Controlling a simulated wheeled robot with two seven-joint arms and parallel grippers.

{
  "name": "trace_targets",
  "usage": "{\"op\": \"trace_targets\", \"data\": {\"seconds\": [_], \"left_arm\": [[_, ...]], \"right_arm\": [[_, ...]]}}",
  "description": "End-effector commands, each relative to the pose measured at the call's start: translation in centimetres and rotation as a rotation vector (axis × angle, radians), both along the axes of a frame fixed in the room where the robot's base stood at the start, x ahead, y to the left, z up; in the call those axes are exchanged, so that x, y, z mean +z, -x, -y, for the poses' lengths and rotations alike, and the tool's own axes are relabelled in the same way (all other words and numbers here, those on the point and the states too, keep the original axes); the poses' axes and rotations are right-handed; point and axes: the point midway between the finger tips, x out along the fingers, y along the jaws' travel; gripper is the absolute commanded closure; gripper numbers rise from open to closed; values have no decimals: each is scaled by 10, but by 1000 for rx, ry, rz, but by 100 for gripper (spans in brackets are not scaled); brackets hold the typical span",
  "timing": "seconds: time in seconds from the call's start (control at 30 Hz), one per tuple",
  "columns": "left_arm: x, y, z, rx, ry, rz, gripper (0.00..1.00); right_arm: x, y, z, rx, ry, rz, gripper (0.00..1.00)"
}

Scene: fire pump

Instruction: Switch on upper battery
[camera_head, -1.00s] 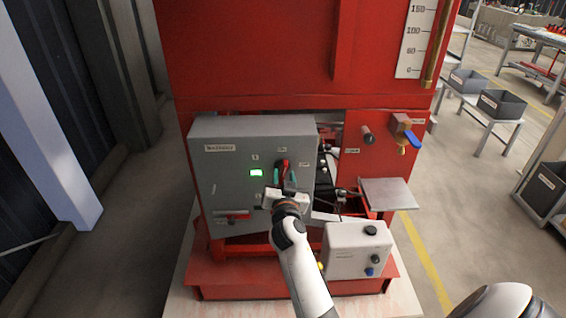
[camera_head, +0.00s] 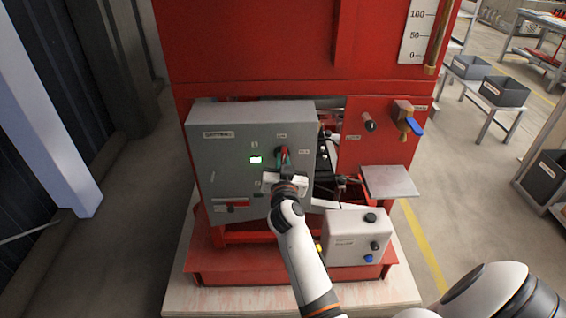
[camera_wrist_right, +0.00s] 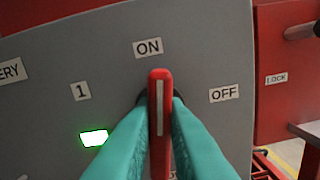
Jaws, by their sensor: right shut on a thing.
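The upper battery switch on the grey battery box (camera_head: 225,165) has a red handle (camera_wrist_right: 160,115). In the right wrist view the handle stands upright, its tip just below the ON label (camera_wrist_right: 148,48) and left of the OFF label (camera_wrist_right: 224,94). A green light (camera_wrist_right: 94,138) glows under the label 1; it also shows in the head view (camera_head: 255,159). My right gripper (camera_head: 283,157) is shut on the red handle, with its teal fingers (camera_wrist_right: 159,140) on either side. The gripper body hides the lower part of the switch. My left gripper is out of view.
A white control box (camera_head: 350,240) with knobs stands right of my forearm. A grey shelf plate (camera_head: 390,182) and a blue-handled valve (camera_head: 414,126) are further right. Floor to the left is open.

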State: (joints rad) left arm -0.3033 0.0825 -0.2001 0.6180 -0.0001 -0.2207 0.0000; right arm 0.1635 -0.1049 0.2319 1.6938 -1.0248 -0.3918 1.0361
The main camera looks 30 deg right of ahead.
Motion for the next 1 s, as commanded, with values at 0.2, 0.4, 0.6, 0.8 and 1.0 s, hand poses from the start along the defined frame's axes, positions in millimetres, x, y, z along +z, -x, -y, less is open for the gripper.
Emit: {"op": "trace_targets", "data": {"seconds": [0.2, 0.4, 0.6, 0.8, 1.0], "left_arm": [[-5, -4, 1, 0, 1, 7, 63], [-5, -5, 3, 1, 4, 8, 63], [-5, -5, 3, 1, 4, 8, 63], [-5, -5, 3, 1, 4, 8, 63], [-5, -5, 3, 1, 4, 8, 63]], "right_arm": [[-1, -1, -1, 0, 143, -88, 100], [0, -1, -1, 0, 181, -111, 100], [0, -1, -1, 0, 181, -111, 86], [0, -1, -1, 0, 179, -110, 65], [0, -1, -1, 0, 178, -109, 65]]}}
